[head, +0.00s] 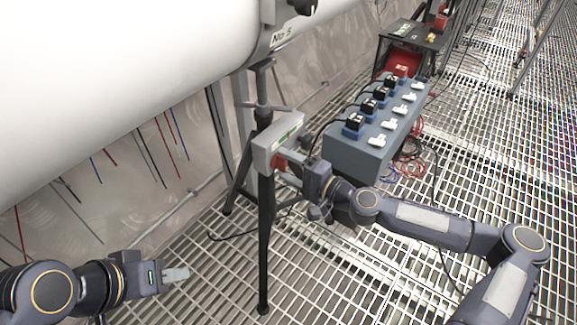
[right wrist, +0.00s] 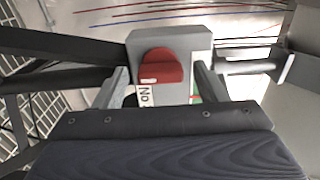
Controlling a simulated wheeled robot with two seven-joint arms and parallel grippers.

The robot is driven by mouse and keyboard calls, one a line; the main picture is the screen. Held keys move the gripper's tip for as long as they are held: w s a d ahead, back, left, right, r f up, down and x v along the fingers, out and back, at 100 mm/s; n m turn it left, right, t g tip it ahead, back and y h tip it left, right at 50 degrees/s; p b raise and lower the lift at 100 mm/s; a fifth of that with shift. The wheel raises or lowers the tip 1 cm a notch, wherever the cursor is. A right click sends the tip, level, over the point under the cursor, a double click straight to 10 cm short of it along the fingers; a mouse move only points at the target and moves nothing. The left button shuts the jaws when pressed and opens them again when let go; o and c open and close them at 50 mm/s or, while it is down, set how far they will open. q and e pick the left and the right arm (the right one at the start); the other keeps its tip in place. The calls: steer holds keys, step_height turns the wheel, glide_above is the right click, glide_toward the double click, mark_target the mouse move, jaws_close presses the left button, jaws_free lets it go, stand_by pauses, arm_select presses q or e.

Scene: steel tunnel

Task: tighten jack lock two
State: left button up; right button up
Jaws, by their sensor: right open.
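A grey lock box (head: 277,143) sits on the tripod jack stand (head: 265,225) under the white pipe. Its red knob (head: 280,162) faces my right arm and also shows in the right wrist view (right wrist: 162,68). My right gripper (head: 287,170) is at the knob. In the right wrist view its fingers are spread (right wrist: 163,88), one on each side of the knob; I cannot tell whether they touch it. A label reading "No" is partly hidden there, its number unreadable. My left gripper (head: 177,274) hangs over the grating at lower left, away from the stand; its jaw gap is not clear.
The white pipe (head: 110,70) carries a "No 5" plate (head: 281,37). A blue-grey socket box (head: 350,155) with several plugs stands right of the jack, with loose cables (head: 407,165) beside it. Grating is open at the lower middle.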

steer(key=p+v, duration=0.1)
steer(key=v, duration=0.6)
steer(key=shift+s+d+p, duration=0.25)
steer(key=shift+p, duration=0.1)
